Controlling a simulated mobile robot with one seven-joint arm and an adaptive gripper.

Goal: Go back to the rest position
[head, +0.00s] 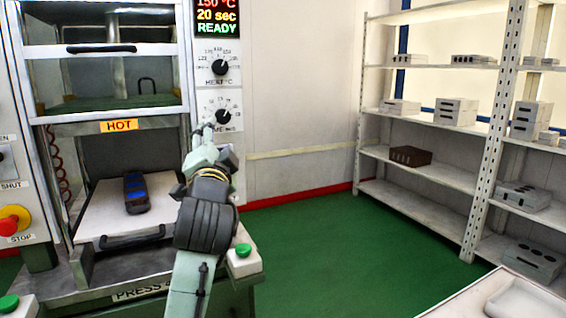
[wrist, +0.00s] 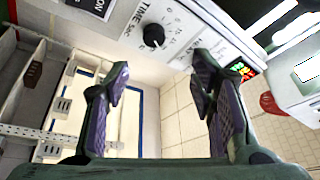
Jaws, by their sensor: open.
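My gripper (head: 207,132) is raised in front of the press panel in the head view, close to the lower dial, the TIME knob (head: 223,116). In the wrist view my gripper (wrist: 158,78) has its two purple-padded fingers wide apart with nothing between them. The TIME knob (wrist: 153,36) shows beyond and above the fingertips there, apart from them. The HEAT knob (head: 220,67) is above it. The display (head: 217,15) reads 150 °C, 20 sec, READY.
A dark mould with blue cavities (head: 136,200) lies on the press's pale sliding tray (head: 95,215). Green buttons (head: 243,250) flank the press front. A shelf rack (head: 420,175) with grey moulds and one brown mould (head: 410,156) stands right. Green floor between is clear. A pale table corner (head: 470,295) is lower right.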

